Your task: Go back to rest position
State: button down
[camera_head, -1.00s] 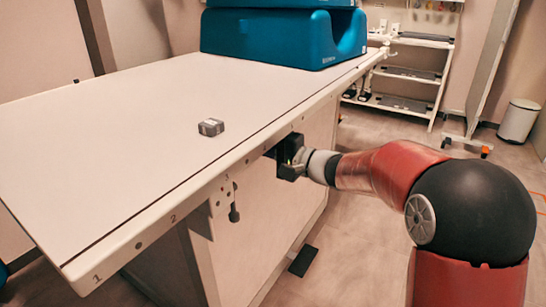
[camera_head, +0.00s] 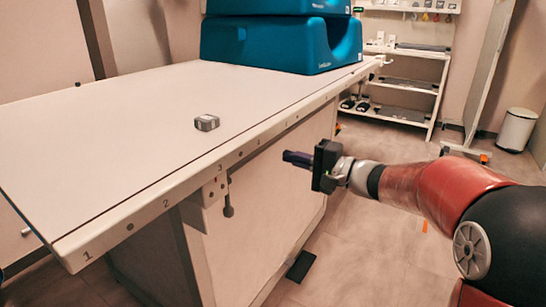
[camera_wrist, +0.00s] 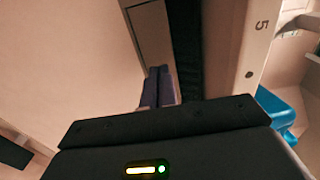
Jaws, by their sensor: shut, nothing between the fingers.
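My gripper (camera_head: 287,156) is in front of the side of the scan table (camera_head: 90,130), below the level of its top edge, with its fingers pointing left. In the wrist view the two dark fingers (camera_wrist: 158,85) lie close together, with nothing between them. A small grey box (camera_head: 207,122) lies on the white tabletop, left of my gripper and apart from it. My red arm reaches in from the right.
Large teal blocks (camera_head: 280,42) stand at the table's far end. The numbered table rail (camera_head: 165,205) runs beside my gripper, with a dark knob (camera_head: 228,210) hanging below it. A shelf rack (camera_head: 405,85) and a white bin (camera_head: 517,128) stand behind. Floor is open around the arm.

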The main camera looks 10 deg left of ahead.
jog(key=s+d+f+n+g+h+p, duration=0.1)
jog(key=s+d+f+g+h, duration=0.15)
jog(key=s, duration=0.55)
jog(key=s+d+f+n+g+h, duration=0.15)
jog(key=s+d+h, duration=0.25)
jog(key=s, duration=0.4)
jog(key=s+d+f+n+t+h+p, duration=0.1)
jog(key=s+d+f+t+h, duration=0.2)
jog(key=s+d+h, duration=0.7)
jog(key=s+d+f, duration=0.1)
jog(key=s+d, duration=0.2)
jog(key=d, duration=0.4)
jog(key=shift+s+p, duration=0.15)
jog(key=shift+p, duration=0.15)
jog(key=shift+f+n+h, duration=0.1)
jog(key=shift+n+h, duration=0.15)
